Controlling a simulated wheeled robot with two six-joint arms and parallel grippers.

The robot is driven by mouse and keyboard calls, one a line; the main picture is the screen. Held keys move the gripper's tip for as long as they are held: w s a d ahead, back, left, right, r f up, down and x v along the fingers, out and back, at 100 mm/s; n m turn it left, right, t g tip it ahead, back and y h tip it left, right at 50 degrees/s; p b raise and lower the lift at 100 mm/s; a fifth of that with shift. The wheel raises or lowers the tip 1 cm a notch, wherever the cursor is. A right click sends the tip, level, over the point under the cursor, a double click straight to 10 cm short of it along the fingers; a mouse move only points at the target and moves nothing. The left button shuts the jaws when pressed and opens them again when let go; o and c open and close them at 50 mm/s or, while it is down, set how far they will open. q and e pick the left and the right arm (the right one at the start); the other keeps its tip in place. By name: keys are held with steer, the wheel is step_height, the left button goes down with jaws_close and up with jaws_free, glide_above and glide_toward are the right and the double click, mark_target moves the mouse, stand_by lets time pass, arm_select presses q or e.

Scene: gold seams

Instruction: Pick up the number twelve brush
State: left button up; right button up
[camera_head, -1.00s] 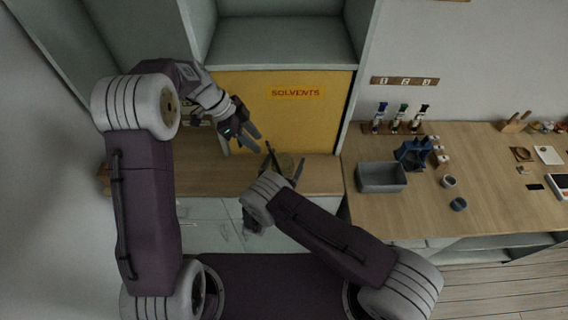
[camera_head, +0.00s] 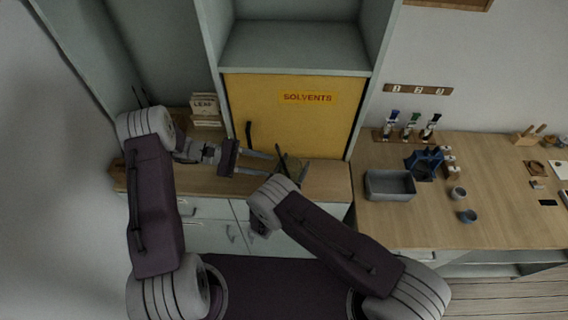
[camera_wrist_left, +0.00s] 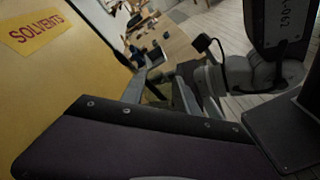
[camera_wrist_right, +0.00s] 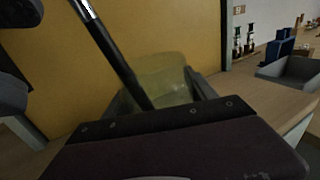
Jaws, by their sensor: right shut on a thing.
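A dark, slim stick with a silvery band near its upper end, which looks like a brush (camera_wrist_right: 112,52), leans out of a translucent greenish jar (camera_wrist_right: 165,75); no number on it is readable. In the head view the brush (camera_head: 279,155) shows as a thin dark line above the jar (camera_head: 292,165). My right gripper (camera_head: 291,171) is shut on the jar, one finger on each side, over the wooden counter. My left gripper (camera_head: 262,164) is open and empty, fingers pointing right toward the jar and brush, a short gap away. The brush's lower end is hidden.
A yellow "SOLVENTS" door (camera_head: 300,125) stands close behind both grippers. Books (camera_head: 205,108) stand at the counter's left. On the right-hand table are a grey bin (camera_head: 390,187), a blue holder (camera_head: 423,163), small cups and a numbered rack of bottles.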

mark_target(283, 163)
arm_select(q)
steer(key=w+d+n+t+h, duration=0.1)
steer(key=d+n, duration=0.2)
steer(key=n, duration=0.1)
steer(key=w+d+n+t, duration=0.1)
steer(key=d+n+t, duration=0.1)
steer(key=d+n, duration=0.1)
steer(key=w+d+f+n+t+h, duration=0.1)
steer(key=w+d+n, duration=0.1)
steer(key=n, duration=0.3)
steer(key=shift+d+h, duration=0.3)
steer(key=shift+d, duration=0.2)
jaws_close()
steer(key=shift+a, duration=0.1)
stand_by(1.0)
